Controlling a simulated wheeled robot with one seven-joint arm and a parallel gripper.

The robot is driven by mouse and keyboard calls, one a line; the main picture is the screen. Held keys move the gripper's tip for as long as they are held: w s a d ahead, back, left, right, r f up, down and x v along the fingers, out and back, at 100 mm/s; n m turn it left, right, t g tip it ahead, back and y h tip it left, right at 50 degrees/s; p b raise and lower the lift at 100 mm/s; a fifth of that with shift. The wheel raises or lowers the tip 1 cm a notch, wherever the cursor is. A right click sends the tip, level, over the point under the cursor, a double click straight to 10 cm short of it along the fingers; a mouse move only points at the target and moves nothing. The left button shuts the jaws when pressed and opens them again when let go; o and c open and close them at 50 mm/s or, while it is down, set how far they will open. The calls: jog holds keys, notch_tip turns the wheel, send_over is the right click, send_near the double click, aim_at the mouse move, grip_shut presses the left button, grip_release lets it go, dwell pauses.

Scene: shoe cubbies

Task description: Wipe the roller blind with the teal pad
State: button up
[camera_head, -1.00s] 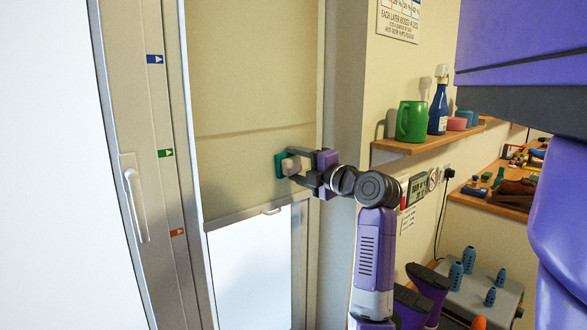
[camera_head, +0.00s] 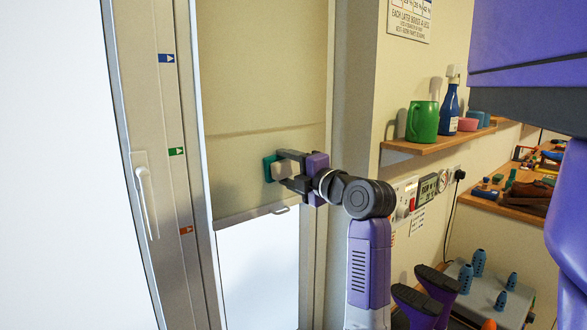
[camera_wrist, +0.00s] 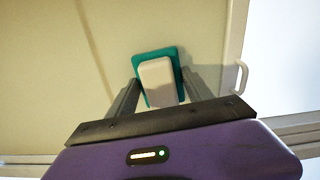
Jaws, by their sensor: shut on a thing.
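The roller blind (camera_head: 250,90) is a beige sheet drawn partway down the window, with a bottom bar (camera_head: 258,212) that carries a small handle. My gripper (camera_head: 281,168) is shut on the pale block-shaped grip of the teal pad (camera_head: 268,167). The pad's teal face is turned to the blind, low on the sheet and right of its middle. In the wrist view the teal pad (camera_wrist: 140,62) lies flat against or very close to the blind (camera_wrist: 60,70), between my two fingers. Whether it touches cannot be told for certain.
A shelf (camera_head: 425,146) on the right wall holds a green mug (camera_head: 422,122) and a blue bottle (camera_head: 449,108). Blue, green and orange arrow marks line the frame left of the blind. A window handle (camera_head: 147,200) sticks out at the left. A tray (camera_head: 495,300) stands low right.

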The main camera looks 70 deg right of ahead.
aim_at(268, 170)
jog(key=shift+w+a, duration=0.4)
jog(key=shift+a, duration=0.25)
jog(key=shift+w+a, duration=0.4)
jog(key=shift+a, duration=0.3)
jog(key=shift+w+a, duration=0.4)
jog(key=shift+a, duration=0.25)
jog(key=shift+s, duration=0.1)
jog(key=shift+p+v, duration=0.3)
jog(key=shift+v, duration=2.65)
jog(key=v, duration=0.3)
